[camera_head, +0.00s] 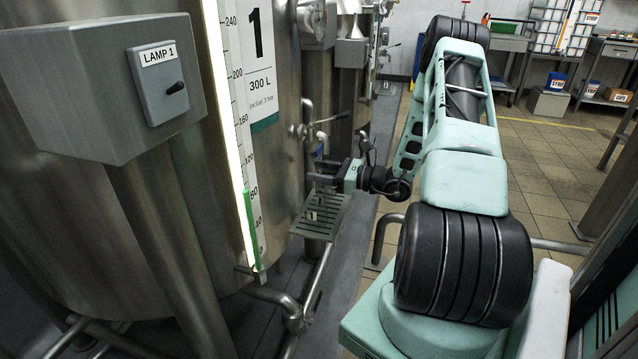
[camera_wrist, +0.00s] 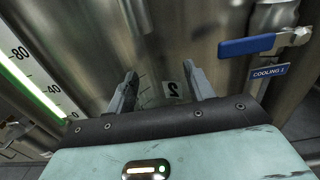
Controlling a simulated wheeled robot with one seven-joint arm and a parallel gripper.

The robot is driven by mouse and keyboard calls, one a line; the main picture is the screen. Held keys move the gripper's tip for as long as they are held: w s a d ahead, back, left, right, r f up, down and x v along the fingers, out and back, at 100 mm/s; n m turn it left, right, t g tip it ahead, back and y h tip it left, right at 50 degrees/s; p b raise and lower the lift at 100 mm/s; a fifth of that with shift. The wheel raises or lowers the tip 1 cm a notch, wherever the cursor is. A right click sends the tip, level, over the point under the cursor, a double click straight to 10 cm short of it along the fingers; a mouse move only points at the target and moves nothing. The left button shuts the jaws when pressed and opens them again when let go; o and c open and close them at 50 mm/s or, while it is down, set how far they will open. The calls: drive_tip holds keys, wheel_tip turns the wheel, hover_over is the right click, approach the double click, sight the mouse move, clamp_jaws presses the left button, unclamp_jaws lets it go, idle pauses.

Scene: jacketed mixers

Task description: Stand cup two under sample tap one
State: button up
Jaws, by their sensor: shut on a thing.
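My gripper (camera_wrist: 163,88) is shut on a shiny metal cup marked 2, cup two (camera_wrist: 173,90); the label reads reversed in the wrist view. The cup's outline blends into the tank's steel behind it. In the head view my gripper (camera_head: 328,179) points left at tank 1, just above a slotted drip tray (camera_head: 322,228) with a small tag 1. The cup is too small to make out clearly there. Sample tap one cannot be told apart surely among the fittings on the tank's side above the tray. I cannot tell whether the cup touches the tray.
Tank 1 (camera_head: 285,160) rises close left of my gripper. A blue-handled valve (camera_wrist: 248,45) labelled COOLING 1 sits right of my fingers in the wrist view. A lamp box (camera_head: 110,85) and a lit level gauge (camera_head: 238,140) are at left. Pipes run below the tray.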

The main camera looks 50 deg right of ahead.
drive_tip(key=shift+w+a+f+b, duration=0.15)
drive_tip(key=shift+f+b, duration=0.1)
drive_tip(key=shift+f, duration=0.65)
drive_tip(key=shift+w+d+f+b, duration=0.1)
drive_tip(key=shift+f+b, duration=0.15)
drive_tip(key=shift+f, duration=0.6)
drive_tip(key=shift+f, duration=0.1)
drive_tip(key=o, duration=0.7)
drive_tip(key=shift+s, duration=0.25)
drive_tip(key=p+v, duration=0.1)
drive_tip(key=v, duration=1)
drive_tip(key=shift+s, duration=0.25)
